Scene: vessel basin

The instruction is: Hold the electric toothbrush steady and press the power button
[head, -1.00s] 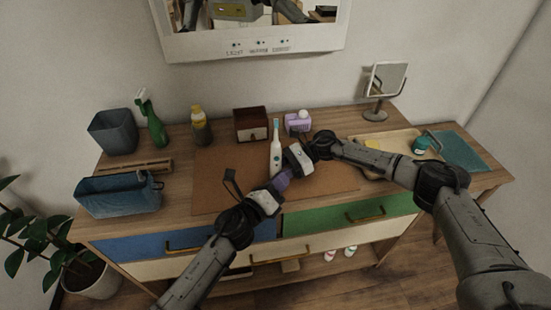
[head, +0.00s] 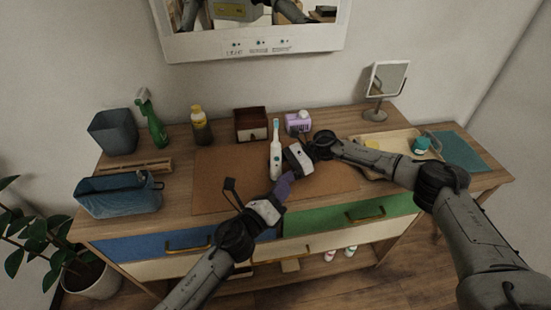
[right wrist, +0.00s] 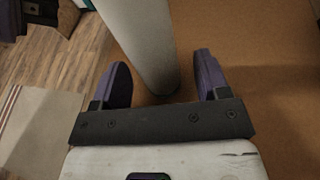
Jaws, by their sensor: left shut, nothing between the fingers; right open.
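The white electric toothbrush (head: 275,162), with a teal-tipped head, stands upright on the brown mat (head: 222,180). Its dark button marks face the front in the head view. My right gripper (head: 285,157) is at the toothbrush's right side, open. In the right wrist view its purple fingers (right wrist: 160,66) stand apart on either side of the toothbrush's white body (right wrist: 143,35), with visible gaps. My left gripper (head: 288,180) is shut and empty, low in front and slightly right of the toothbrush, apart from it. The exact gap between its tips and the toothbrush is hard to tell.
A brown box (head: 251,125) and a purple-and-white bottle (head: 298,122) stand behind the toothbrush. A tray (head: 375,143) and a mirror (head: 387,80) are at the right. A blue basket (head: 118,196) is at the left. The mat's left half is clear.

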